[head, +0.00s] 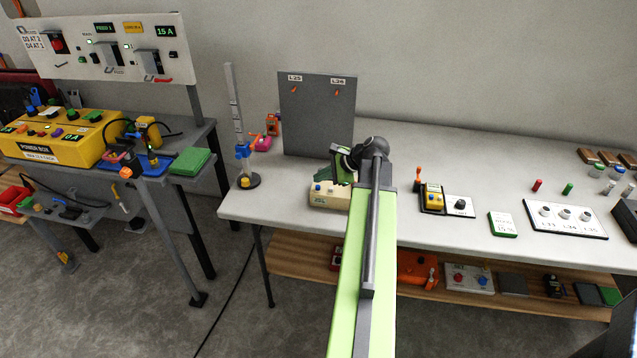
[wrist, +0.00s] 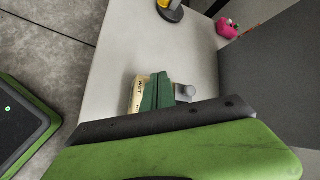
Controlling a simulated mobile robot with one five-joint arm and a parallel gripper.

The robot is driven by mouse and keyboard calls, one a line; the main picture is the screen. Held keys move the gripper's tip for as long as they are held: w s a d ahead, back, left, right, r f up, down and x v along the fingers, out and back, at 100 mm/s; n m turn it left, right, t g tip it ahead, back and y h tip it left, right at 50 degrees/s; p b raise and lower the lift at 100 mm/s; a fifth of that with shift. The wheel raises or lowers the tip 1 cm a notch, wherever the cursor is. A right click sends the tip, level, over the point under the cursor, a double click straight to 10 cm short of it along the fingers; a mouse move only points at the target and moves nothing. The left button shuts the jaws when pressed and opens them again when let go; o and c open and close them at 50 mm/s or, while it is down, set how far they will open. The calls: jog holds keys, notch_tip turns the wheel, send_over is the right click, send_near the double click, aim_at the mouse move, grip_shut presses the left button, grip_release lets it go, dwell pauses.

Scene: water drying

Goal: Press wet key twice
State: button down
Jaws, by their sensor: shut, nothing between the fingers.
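The cream box (head: 325,201) stands on the white table below the grey upright panel. A blue button and a yellowish spot show on its top in the head view. In the wrist view the cream box (wrist: 137,96) shows lettering that seems to read WET. My gripper (head: 340,177) is shut and empty, right above or at the box's right part. In the wrist view the green fingers of my gripper (wrist: 158,88) cover much of the box. The key under them is hidden, so I cannot tell whether they touch it.
The grey panel (head: 316,114) with labels L25 and L26 stands close behind. A stand with a blue clamp (head: 243,152) and a pink item (head: 262,143) are to the left.

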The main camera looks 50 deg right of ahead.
aim_at(321, 190)
notch_tip(321, 190, up, 6)
jog(key=p, duration=0.5)
jog(key=shift+p, duration=0.4)
dwell(0.4)
